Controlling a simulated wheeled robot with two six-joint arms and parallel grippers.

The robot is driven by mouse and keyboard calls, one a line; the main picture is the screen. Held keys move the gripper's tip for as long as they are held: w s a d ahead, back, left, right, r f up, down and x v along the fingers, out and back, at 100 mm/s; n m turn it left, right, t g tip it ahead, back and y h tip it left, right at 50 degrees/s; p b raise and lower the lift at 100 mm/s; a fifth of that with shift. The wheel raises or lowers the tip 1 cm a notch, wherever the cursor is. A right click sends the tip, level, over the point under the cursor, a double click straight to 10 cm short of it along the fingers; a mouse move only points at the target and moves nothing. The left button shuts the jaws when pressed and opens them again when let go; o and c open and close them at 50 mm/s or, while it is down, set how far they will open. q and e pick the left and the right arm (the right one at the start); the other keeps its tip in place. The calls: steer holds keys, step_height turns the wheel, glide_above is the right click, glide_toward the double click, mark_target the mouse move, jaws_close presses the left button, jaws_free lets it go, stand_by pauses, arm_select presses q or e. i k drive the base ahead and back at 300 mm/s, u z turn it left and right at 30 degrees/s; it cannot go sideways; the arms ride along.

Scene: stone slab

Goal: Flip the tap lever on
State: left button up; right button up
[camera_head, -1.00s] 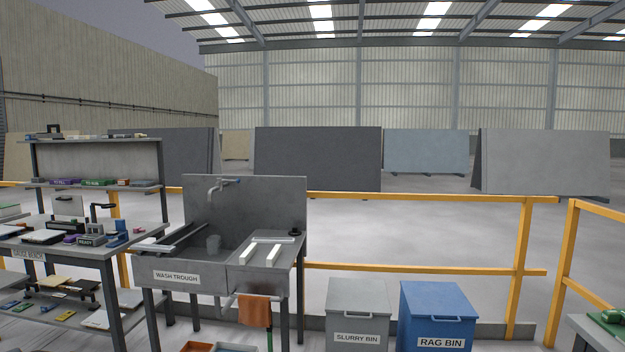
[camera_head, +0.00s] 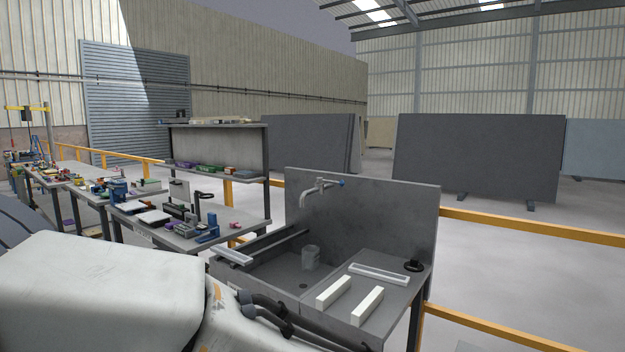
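The tap (camera_head: 316,190) is a grey bent spout on the upright back panel of the wash trough (camera_head: 285,253). A small blue lever end (camera_head: 341,183) shows at the tap's right side. The lever's exact angle is too small to tell. A grey cup (camera_head: 310,257) stands in the basin below the spout. Neither gripper is in view.
Two white blocks (camera_head: 336,291) and a white frame-like tray (camera_head: 379,273) lie on the trough's right drainboard, with a black round item (camera_head: 414,265) beyond. A cluttered bench (camera_head: 246,220) stands left of the trough. A yellow rail (camera_head: 530,226) runs behind.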

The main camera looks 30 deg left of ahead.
mark_target(319, 178)
steer(key=u, duration=0.4)
steer(key=i, duration=0.9)
steer(key=u, duration=2)
steer(key=i, duration=2.3)
steer(key=z, duration=3.65)
